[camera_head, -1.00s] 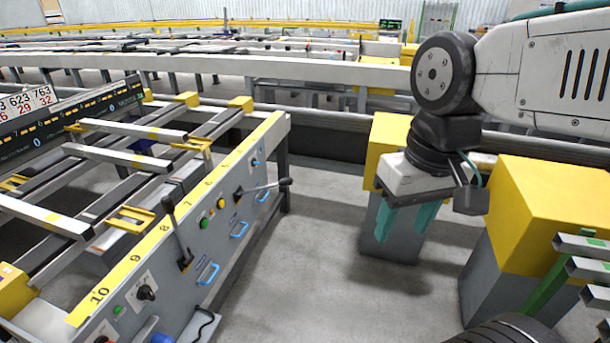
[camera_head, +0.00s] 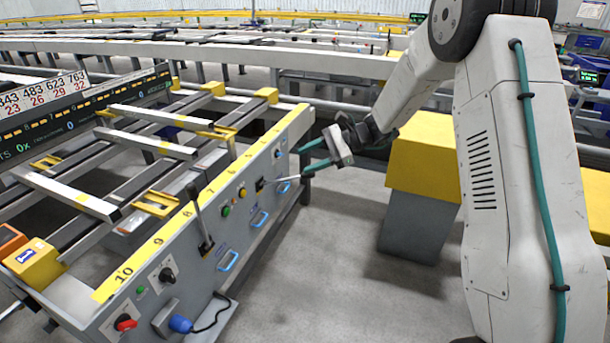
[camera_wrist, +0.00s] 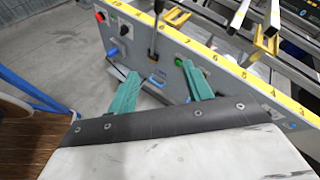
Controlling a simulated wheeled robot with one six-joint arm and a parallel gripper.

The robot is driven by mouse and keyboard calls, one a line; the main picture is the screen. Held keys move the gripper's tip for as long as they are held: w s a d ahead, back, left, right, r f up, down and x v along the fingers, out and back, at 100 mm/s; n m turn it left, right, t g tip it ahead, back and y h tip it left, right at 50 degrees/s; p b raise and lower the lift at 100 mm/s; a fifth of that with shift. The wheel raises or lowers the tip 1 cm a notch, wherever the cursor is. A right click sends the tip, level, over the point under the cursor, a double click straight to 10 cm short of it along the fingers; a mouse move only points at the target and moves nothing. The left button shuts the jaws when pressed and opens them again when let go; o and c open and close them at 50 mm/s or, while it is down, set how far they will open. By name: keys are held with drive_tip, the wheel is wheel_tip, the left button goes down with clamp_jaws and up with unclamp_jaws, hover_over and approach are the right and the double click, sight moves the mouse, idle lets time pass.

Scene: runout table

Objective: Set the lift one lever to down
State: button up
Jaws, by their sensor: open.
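The grey control panel (camera_head: 215,235) has two levers, and I cannot read which is lift one. The nearer lever (camera_head: 199,213) has a dark handle standing up; it also shows in the wrist view (camera_wrist: 155,38). The farther lever (camera_head: 286,179) sticks out from the panel almost level, toward the right, its end close to my gripper. My gripper (camera_head: 304,157) has teal fingers, open and pointing at the panel, beside and slightly above that farther lever. In the wrist view my gripper (camera_wrist: 160,70) has nothing seen between its fingertips; the farther lever cannot be made out there.
Blue handles (camera_head: 228,260), buttons (camera_head: 226,211) and a red knob (camera_head: 125,322) are on the panel face. A yellow-topped grey block (camera_head: 424,160) stands to the right. The floor between is clear.

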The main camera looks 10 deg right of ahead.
drive_tip(key=w+d+f+m+t, duration=0.2)
drive_tip(key=w+f+m, duration=0.15)
drive_tip(key=f, duration=0.35)
drive_tip(key=w+d+f+m+t+y, duration=0.1)
drive_tip(key=w+d+f+m+t, duration=0.2)
drive_tip(key=f, duration=0.4)
drive_tip(key=w+d+f+m+t, duration=0.2)
drive_tip(key=w+f+m, duration=0.1)
drive_tip(key=w+f, duration=0.25)
drive_tip(key=w+a+m+t, duration=0.1)
drive_tip(key=w, duration=0.1)
drive_tip(key=w+a+m+t, duration=0.1)
drive_tip(key=w, duration=0.2)
drive_tip(key=w+a+m+t, duration=0.1)
drive_tip(key=w, duration=0.2)
drive_tip(key=shift+w+a+f+h, duration=0.2)
drive_tip(key=shift+w+f+h, duration=0.05)
drive_tip(key=shift+h, duration=0.15)
